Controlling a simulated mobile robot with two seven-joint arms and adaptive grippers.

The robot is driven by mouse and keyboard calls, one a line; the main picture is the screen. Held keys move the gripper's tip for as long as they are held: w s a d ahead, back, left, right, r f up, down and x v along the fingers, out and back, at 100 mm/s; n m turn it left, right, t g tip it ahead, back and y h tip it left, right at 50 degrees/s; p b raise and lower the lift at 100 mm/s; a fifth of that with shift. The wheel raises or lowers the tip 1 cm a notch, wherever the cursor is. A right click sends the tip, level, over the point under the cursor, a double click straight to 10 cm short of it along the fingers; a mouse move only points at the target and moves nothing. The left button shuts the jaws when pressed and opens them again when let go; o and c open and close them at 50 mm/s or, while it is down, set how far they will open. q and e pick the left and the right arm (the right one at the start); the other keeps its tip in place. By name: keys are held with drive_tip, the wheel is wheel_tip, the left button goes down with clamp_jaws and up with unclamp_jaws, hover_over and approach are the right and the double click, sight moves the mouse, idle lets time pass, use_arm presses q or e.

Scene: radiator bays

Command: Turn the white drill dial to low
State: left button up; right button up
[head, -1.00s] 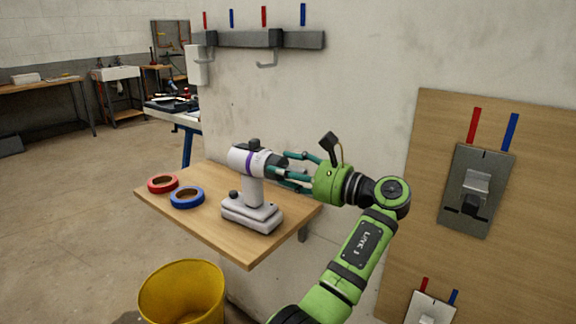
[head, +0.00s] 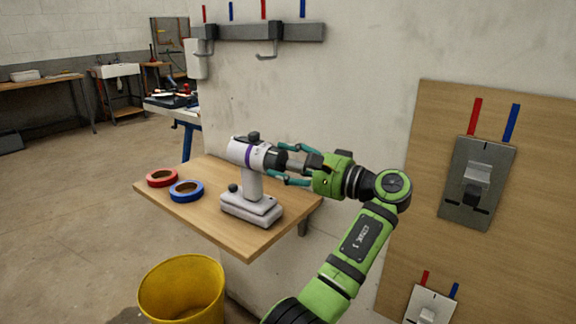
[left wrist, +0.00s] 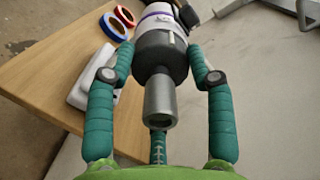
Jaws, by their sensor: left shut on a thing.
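The white drill (head: 252,208) stands upright on a wooden shelf, with a purple band around its body. Its dark dial collar (head: 274,158) faces right, and a grey nose sticks out beyond it. My left gripper (head: 279,162) comes from the right along the drill's axis, its teal fingers shut around the collar. In the left wrist view the collar (left wrist: 162,60) sits between the fingers, with the grey nose (left wrist: 160,103) pointing towards the palm. A pale line shows on the ring behind the collar. The low mark cannot be read. My right gripper is out of view.
Red tape (head: 162,178) and blue tape (head: 186,190) lie left of the drill on the shelf (head: 220,226). A yellow bucket (head: 182,290) stands below. A wall is close behind, with a hook rail (head: 240,38) above and a switch panel (head: 478,180) at right.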

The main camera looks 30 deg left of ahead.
sight(305, 169)
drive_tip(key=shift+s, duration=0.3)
use_arm(q)
drive_tip(key=o, duration=1.2)
drive_tip(key=shift+a+f, duration=0.1)
drive_tip(key=shift+a, duration=0.05)
drive_tip(key=shift+d, duration=0.35)
drive_tip(key=d, duration=0.7)
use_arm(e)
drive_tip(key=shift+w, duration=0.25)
